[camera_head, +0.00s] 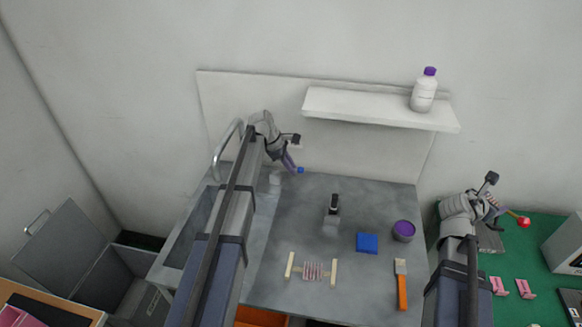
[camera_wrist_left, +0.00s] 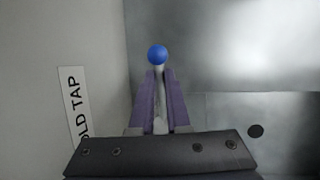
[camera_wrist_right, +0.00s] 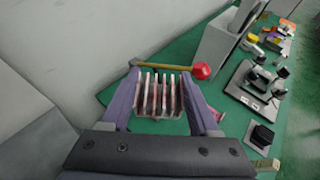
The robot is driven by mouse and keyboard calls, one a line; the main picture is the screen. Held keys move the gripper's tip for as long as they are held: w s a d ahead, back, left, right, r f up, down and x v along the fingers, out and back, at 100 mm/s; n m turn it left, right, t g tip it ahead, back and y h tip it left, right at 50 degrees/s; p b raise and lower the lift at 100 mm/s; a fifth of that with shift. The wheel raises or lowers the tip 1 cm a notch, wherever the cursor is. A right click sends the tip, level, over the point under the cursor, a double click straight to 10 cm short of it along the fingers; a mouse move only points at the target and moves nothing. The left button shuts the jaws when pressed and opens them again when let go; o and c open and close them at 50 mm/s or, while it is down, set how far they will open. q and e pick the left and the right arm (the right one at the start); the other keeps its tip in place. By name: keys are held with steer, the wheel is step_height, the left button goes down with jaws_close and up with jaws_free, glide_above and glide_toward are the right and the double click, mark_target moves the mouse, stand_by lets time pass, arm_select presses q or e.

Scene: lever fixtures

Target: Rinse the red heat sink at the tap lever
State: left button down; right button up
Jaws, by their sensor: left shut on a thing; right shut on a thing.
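My left gripper (camera_head: 294,167) is shut on the tap lever, whose blue ball end (camera_head: 300,170) sticks out past the fingers. In the left wrist view the blue ball (camera_wrist_left: 157,54) is just beyond the purple fingers (camera_wrist_left: 158,95), beside a partly hidden label reading "OLD TAP" (camera_wrist_left: 75,105). My right gripper (camera_wrist_right: 160,95) is shut on a finned heat sink (camera_wrist_right: 158,97) with pale, reddish fins, at the green table. The tap spout (camera_head: 226,145) arches over the sink basin (camera_head: 190,235).
A brass rod with a red ball (camera_wrist_right: 201,70) is right behind the held heat sink. The counter holds a blue block (camera_head: 367,243), a purple-topped tub (camera_head: 403,230), an orange-handled brush (camera_head: 402,285) and a dark-topped grey object (camera_head: 333,215). A bottle (camera_head: 424,90) stands on the shelf (camera_head: 380,108).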

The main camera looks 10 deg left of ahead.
stand_by(0.3)
arm_select(q)
steer(key=shift+s+a+m+g, duration=0.1)
steer(key=shift+s+m+g, duration=0.5)
steer(key=shift+m, duration=0.8)
steer(key=shift+s, duration=0.1)
steer(key=c, duration=0.9)
jaws_free()
arm_select(e)
steer(key=shift+r, duration=0.1)
arm_select(q)
steer(key=p+v, duration=0.5)
steer(key=v, duration=0.1)
steer(key=p+v, duration=0.6)
steer(key=shift+s+a+f, duration=0.1)
steer(key=shift+a, duration=0.15)
arm_select(e)
step_height(320, 180, up, 11)
steer(key=shift+f, duration=0.2)
